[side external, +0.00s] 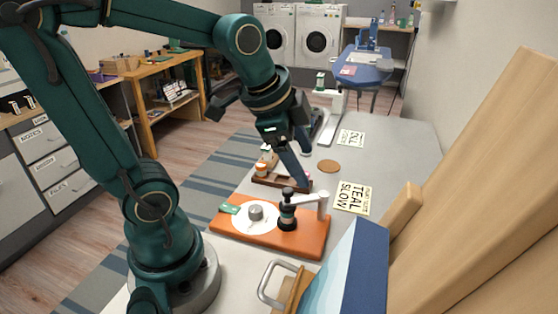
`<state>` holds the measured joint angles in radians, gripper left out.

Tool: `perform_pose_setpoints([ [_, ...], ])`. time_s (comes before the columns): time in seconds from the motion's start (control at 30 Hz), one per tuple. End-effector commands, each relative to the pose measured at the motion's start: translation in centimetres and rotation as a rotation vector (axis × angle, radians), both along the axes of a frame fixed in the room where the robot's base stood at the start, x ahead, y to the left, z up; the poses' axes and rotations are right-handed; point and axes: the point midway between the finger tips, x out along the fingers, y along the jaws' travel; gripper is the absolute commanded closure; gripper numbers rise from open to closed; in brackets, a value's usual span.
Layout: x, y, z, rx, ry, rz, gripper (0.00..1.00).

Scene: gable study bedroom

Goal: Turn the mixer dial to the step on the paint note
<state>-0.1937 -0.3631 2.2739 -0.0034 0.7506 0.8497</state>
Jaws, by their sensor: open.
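The mixer has an orange base (310,243) on the grey table. A round white dial face with a grey dial knob (256,212) sits on its left part. A green piece (229,209) lies at the left edge of the dial face. A black mixing head (287,218) on a white arm stands right of the knob. The dial's step marks are too small to read. The paint note (353,198) lies right of the mixer and reads "TEAL SLOW". My gripper (297,178) is open and points down behind the mixer, above a brown rack, apart from the knob.
The brown rack (265,181) holds small jars, one orange-topped. A round cork mat (329,166) and another note (350,138) lie farther back. A white device (327,118) stands at the table's far left. A blue panel (357,268) and a metal handle (272,284) crowd the near right.

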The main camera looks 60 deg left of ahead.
Motion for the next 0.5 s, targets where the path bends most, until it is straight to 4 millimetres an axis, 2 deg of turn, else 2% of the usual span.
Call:
perform_pose_setpoints([
  [0.1,2.0,3.3,-2.0,0.057,0.089,-0.051,0.24],
  [0.23,3.1,7.2,-4.9,0.087,0.185,-0.094,0.24],
  [0.37,3.1,11.2,-8.5,0.075,0.283,-0.110,0.24],
  [0.5,1.7,14.7,-12.7,0.016,0.376,-0.081,0.24],
])
